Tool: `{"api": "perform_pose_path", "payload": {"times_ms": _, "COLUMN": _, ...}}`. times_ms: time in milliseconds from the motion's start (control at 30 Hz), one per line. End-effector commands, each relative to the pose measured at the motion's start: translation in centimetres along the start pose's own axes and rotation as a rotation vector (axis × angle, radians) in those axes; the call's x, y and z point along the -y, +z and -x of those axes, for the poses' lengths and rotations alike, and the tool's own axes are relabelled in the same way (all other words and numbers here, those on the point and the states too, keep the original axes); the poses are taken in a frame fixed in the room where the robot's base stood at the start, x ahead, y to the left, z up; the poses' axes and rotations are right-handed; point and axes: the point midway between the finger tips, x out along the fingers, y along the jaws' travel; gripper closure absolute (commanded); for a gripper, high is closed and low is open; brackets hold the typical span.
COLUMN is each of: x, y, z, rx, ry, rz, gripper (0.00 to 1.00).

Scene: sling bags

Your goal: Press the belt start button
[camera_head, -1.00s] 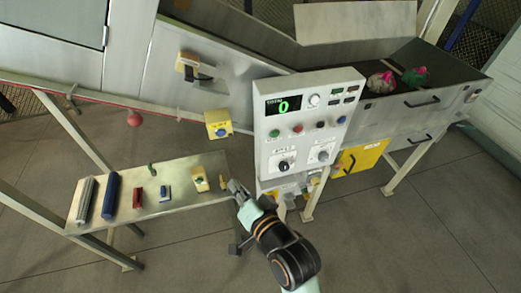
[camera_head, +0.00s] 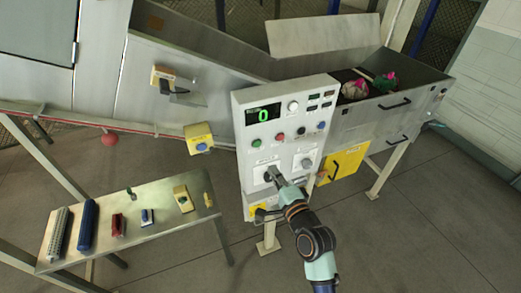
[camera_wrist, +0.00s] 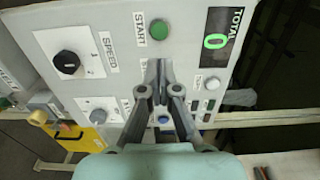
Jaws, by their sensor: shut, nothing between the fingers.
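The green button (camera_head: 257,143) is on the front of the grey control panel (camera_head: 238,112), below the green-digit display (camera_head: 264,115). The wrist view shows it as a round green START button (camera_wrist: 159,29), just beyond my fingertips. My gripper (camera_head: 271,173) is in front of the panel's lower part, by the left knob, below the green button in the head view. In the wrist view my gripper (camera_wrist: 159,66) is shut and empty, its tips pointing toward the button. A gap still shows in the picture between tips and button; their depth from the panel is unclear.
A red button (camera_head: 279,136), a blue button (camera_head: 320,125) and a black SPEED knob (camera_wrist: 67,62) share the panel. A yellow box with a blue button (camera_head: 199,139) is to the left. A side table (camera_head: 160,222) with several small items stands at lower left.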

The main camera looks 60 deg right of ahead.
Motion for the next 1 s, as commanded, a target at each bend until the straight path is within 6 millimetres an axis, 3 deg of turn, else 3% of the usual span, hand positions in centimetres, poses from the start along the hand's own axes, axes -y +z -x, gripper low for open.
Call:
{"api": "perform_pose_path", "payload": {"times_ms": 300, "x": 0.1, "y": 0.1, "z": -7.0, "rx": 0.002, "ry": 0.000, "rz": 0.002, "gripper": 1.00}}
{"api": "perform_pose_path", "payload": {"times_ms": 500, "x": 0.1, "y": 0.1, "z": -9.8, "rx": 0.001, "ry": 0.000, "rz": 0.001, "gripper": 1.00}}
{"api": "perform_pose_path", "payload": {"times_ms": 1000, "x": -0.1, "y": 0.1, "z": -10.8, "rx": 0.001, "ry": 0.000, "rz": 0.001, "gripper": 1.00}}
